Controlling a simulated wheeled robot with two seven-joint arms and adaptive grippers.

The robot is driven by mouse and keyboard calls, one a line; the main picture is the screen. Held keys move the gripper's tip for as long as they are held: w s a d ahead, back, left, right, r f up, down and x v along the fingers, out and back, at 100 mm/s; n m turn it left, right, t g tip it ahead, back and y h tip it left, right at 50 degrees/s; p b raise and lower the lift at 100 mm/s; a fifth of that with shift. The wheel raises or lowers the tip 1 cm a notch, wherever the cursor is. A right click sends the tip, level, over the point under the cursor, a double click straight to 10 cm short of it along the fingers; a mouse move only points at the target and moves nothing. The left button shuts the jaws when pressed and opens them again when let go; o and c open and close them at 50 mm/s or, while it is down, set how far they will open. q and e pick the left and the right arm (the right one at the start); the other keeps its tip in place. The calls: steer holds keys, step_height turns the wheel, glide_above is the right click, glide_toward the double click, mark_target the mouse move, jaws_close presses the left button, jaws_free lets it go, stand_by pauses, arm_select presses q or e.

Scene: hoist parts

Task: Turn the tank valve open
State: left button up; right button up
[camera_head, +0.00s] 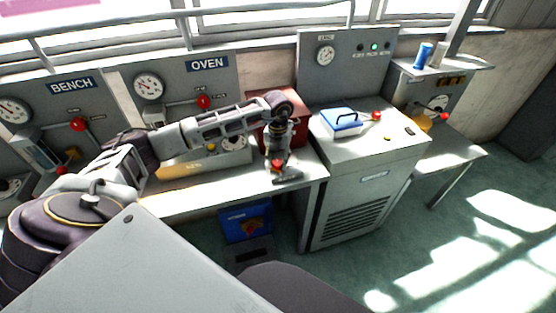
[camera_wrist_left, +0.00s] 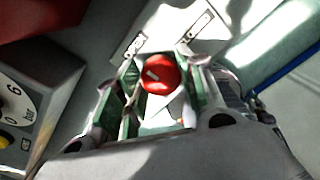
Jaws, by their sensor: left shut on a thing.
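A round red knob (camera_head: 277,163) sits at the front part of the bench top, at my left gripper (camera_head: 279,168). In the left wrist view the red knob (camera_wrist_left: 160,75) lies between the two green-lined fingers of my left gripper (camera_wrist_left: 158,92). The fingers are shut on it. My left arm reaches in from the left over the bench, and the gripper points down. The valve body under the knob is mostly hidden by the gripper, so I cannot tell how far it is turned. My right gripper is not in view.
A beige unit with dials (camera_head: 205,162) and a red box (camera_head: 298,132) stand close behind my left gripper. A blue-and-white case (camera_head: 341,123) lies on the grey cabinet to the right. A blue crate (camera_head: 246,222) is under the bench. Floor at right is free.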

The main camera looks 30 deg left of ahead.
mark_target(278, 161)
arm_select(q)
steer(key=o, duration=1)
steer(key=shift+r, duration=6.05)
